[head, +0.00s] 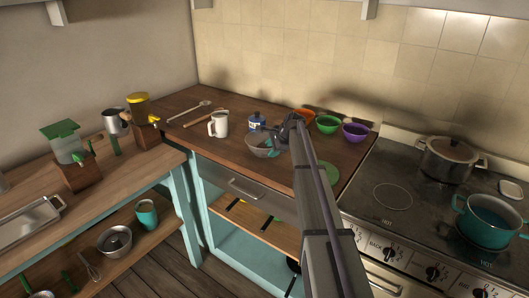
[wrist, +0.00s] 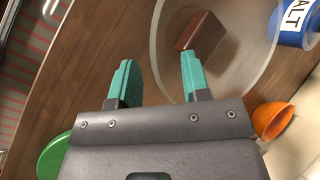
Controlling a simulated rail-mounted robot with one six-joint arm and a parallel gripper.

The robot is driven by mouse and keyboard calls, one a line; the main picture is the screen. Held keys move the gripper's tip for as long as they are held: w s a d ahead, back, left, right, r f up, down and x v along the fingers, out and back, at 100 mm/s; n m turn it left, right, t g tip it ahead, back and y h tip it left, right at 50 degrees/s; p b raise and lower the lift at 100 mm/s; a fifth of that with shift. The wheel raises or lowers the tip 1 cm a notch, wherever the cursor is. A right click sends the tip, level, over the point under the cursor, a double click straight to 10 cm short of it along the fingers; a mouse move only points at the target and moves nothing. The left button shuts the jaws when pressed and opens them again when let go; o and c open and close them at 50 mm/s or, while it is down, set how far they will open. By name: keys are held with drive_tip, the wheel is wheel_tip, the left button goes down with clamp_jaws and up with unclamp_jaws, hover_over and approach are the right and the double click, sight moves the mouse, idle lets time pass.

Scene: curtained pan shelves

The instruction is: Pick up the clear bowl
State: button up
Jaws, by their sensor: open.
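The clear bowl (head: 255,151) stands on the wooden counter, left of my arm in the head view. In the wrist view the clear bowl (wrist: 238,75) fills the upper middle, with a brown block (wrist: 203,31) seen in or through it. My gripper (head: 271,148) is at the bowl in the head view, partly hidden by my own arm. In the wrist view my gripper (wrist: 157,68) is open with teal fingers. The left finger is outside the bowl's near-left edge and the right finger overlaps the bowl, so the edge runs between them. Contact cannot be told.
A blue salt container (head: 257,122) stands just behind the bowl and a white mug (head: 218,124) to its left. Orange (head: 303,114), green (head: 327,125) and purple (head: 355,132) bowls stand behind my arm. A green disc (head: 328,172) lies right of my arm, near the stove (head: 398,198).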

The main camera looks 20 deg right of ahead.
drive_tip(key=x, duration=0.2)
drive_tip(key=shift+f+b, duration=0.3)
drive_tip(key=shift+b, duration=0.1)
drive_tip(key=shift+w, duration=0.15)
drive_tip(key=shift+r, duration=0.2)
clamp_jaws()
